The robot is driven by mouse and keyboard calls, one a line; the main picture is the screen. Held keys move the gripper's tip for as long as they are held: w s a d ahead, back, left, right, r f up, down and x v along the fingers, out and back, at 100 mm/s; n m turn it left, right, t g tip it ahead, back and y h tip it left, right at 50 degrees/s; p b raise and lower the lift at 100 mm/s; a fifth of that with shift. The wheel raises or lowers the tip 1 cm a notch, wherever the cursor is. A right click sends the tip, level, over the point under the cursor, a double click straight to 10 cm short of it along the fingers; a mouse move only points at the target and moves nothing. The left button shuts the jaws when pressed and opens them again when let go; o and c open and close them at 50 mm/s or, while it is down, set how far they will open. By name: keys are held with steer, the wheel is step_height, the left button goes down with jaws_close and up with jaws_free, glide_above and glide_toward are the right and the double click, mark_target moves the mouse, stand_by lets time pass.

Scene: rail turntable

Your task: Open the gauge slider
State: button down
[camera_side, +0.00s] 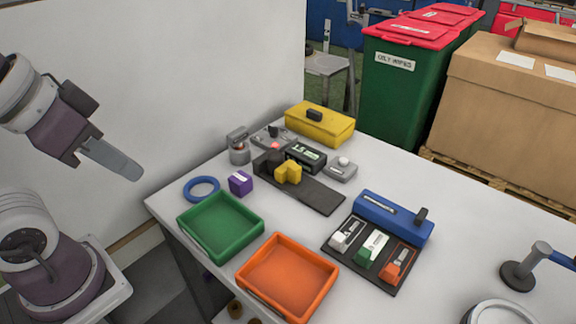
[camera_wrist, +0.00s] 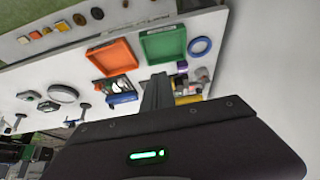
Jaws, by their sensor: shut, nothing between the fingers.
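No part is clearly labelled as the gauge slider. A blue box (camera_side: 394,222) with a pale strip and a dark upright handle (camera_side: 420,216) near its right end stands behind a dark tray. A yellow box (camera_side: 320,128) with a dark knob (camera_side: 314,115) stands at the back. A dark display unit (camera_side: 305,155) with green digits sits in front of it. My gripper (camera_side: 133,173) is shut and empty, high at the left, apart from all of these. In the wrist view my gripper (camera_wrist: 157,82) partly covers the view; the blue box (camera_wrist: 122,99) shows beside it.
A green tray (camera_side: 190,232) and an orange tray (camera_side: 322,292) lie along the near table edge. A blue ring (camera_side: 202,179) and purple cube (camera_side: 240,183) lie nearby. A dark tray (camera_side: 345,250) holds small coloured parts.

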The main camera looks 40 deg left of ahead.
steer(key=c, duration=2.1)
jaws_free()
steer(key=o, duration=0.9)
steer(key=w+r+m, duration=0.1)
steer(key=w, duration=0.2)
steer(key=w+r+m+g, duration=0.1)
steer(key=w, duration=0.2)
steer(key=w+r+m, duration=0.1)
steer(key=w+m, duration=0.1)
steer(key=w, duration=0.1)
steer(key=shift+d, duration=0.1)
steer(key=shift+c, duration=0.2)
steer(key=m+g, duration=0.5)
steer(key=m, duration=0.9)
glide_above(294, 166)
step_height(294, 166, down, 18)
steer(key=shift+f, duration=0.1)
step_height(294, 166, down, 7)
steer(key=shift+f, duration=0.2)
steer(key=shift+c, duration=0.4)
jaws_close()
